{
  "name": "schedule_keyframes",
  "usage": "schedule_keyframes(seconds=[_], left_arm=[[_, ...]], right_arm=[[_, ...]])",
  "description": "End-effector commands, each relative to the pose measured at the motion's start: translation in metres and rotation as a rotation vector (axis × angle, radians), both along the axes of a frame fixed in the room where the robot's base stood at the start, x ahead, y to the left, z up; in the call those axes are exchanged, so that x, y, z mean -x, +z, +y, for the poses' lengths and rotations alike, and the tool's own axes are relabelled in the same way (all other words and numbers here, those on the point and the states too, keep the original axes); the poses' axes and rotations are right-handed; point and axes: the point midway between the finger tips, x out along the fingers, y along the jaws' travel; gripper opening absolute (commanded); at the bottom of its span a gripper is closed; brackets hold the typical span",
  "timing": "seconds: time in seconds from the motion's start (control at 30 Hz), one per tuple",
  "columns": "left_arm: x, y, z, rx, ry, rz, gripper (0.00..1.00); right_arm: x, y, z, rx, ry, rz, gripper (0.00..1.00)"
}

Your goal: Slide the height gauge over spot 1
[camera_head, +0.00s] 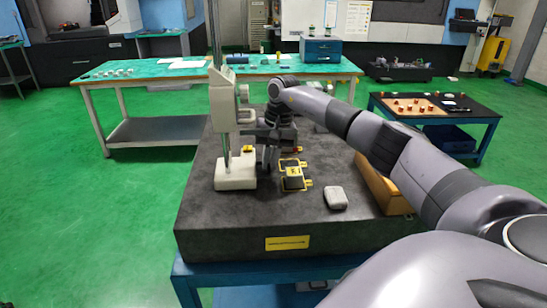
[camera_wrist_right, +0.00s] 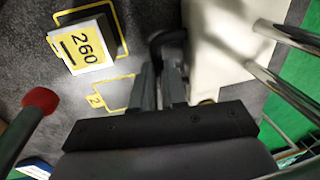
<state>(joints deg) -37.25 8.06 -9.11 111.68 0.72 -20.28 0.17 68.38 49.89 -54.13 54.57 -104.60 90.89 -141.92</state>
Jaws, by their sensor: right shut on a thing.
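The height gauge (camera_head: 236,178) stands upright on the dark granite plate, with a pale base and tall metal columns. Its pale base also fills the upper right of the right wrist view (camera_wrist_right: 222,55). My right gripper (camera_head: 266,160) is at the right side of the base. In the wrist view its fingers (camera_wrist_right: 162,75) are shut on the gauge's dark handle, which they partly hide. Yellow-outlined spots lie right of the gauge; one is marked 2 (camera_wrist_right: 118,95). A block labelled 260 (camera_wrist_right: 88,47) stands in another outline. I cannot make out a number 1. My left gripper is out of view.
A white rounded object (camera_head: 335,197) and a wooden box (camera_head: 384,186) sit on the granite plate (camera_head: 215,225) to the right. A red knob (camera_wrist_right: 40,100) shows in the wrist view. The plate's front strip is clear.

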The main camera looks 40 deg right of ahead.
Motion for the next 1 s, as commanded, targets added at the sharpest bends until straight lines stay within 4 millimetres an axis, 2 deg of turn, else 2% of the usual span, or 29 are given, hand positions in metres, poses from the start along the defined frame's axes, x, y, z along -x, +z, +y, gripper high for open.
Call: schedule_keyframes(seconds=[0.5,0.53,0.6,0.87,1.0], left_arm=[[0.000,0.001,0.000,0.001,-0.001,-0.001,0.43],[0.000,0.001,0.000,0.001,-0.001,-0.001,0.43],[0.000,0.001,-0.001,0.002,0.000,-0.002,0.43],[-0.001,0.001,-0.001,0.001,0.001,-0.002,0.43],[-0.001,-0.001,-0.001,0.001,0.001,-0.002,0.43]], right_arm=[[0.002,-0.002,0.005,-0.002,0.003,0.011,0.00],[0.002,-0.002,0.005,-0.002,0.003,0.011,0.16],[0.002,-0.002,0.005,-0.002,0.003,0.009,0.38],[0.001,-0.001,0.004,0.000,0.001,0.004,0.38],[0.001,0.008,0.002,0.000,0.000,0.000,0.38]])
